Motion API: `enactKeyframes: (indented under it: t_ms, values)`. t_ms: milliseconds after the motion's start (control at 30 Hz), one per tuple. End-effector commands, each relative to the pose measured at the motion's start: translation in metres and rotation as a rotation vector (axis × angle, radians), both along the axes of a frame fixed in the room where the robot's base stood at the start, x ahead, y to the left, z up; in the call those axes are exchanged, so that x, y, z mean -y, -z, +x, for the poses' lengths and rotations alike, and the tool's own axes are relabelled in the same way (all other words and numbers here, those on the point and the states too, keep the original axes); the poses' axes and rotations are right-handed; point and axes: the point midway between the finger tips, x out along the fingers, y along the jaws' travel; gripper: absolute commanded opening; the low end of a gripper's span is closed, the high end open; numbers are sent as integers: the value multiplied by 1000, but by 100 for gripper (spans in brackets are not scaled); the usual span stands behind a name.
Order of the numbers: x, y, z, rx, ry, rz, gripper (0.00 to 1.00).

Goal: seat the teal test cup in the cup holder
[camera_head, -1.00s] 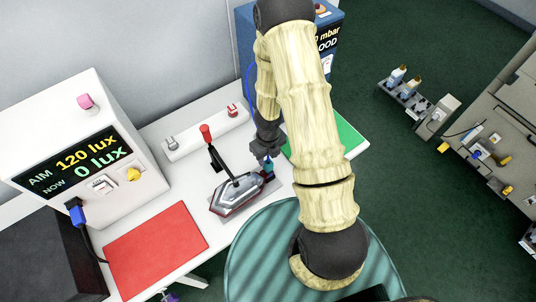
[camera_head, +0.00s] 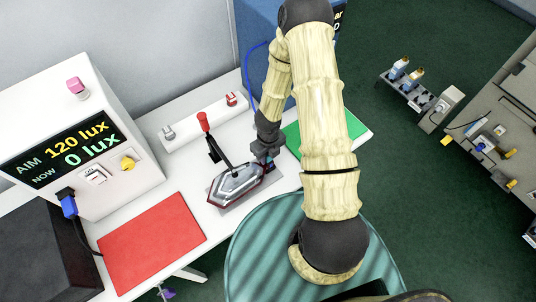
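My gripper (camera_head: 268,158) is at the right end of the tail lamp (camera_head: 237,184), low over the white bench. A small teal-blue part, likely the test cup (camera_head: 270,164), shows at the fingertips, mostly hidden by them. I cannot tell whether the fingers grip it or only stand around it.
A red mat (camera_head: 152,241) lies left, a green mat (camera_head: 345,133) right behind my arm. The lux tester (camera_head: 75,150) stands at left, a blue box (camera_head: 262,60) behind. A white strip (camera_head: 205,125) with small plugs lies at the back.

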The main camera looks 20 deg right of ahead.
Motion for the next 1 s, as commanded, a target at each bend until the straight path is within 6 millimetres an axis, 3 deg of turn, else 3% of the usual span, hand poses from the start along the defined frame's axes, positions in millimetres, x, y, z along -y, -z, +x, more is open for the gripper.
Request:
enactKeyframes:
  t_ms: [67,100,200,1000]
  values:
    - [0,0,0,0,0,0,7]
    - [0,0,0,0,0,0,22]
    - [0,0,0,0,0,0,3]
    - [0,-17,0,-1,0,1,3]
